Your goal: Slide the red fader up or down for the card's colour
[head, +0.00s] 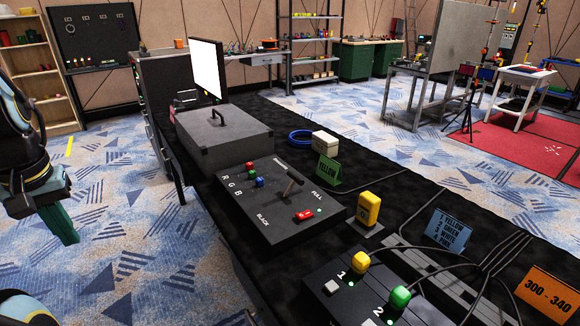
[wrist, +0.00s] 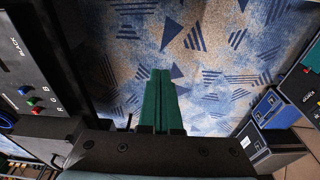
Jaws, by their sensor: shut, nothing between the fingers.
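The dark control panel (head: 250,227) lies on the black-topped table. A red cap with a pale mark (head: 304,215), seemingly the red fader, sits at its right side. "FULL" is printed above it and "BLACK" farther left. A dark lever (head: 291,186) stands behind it. In the wrist view, the fingers (wrist: 157,100) are together and empty over the carpet; part of the panel (wrist: 15,70) shows at left.
Small coloured knobs (head: 255,175) are beside the letters R, G, B. A grey box (head: 222,135) with a handle and a white screen (head: 207,68) stand farther back. A yellow device (head: 369,209) and a button box (head: 372,288) stand to the right. The carpet left of the table is open.

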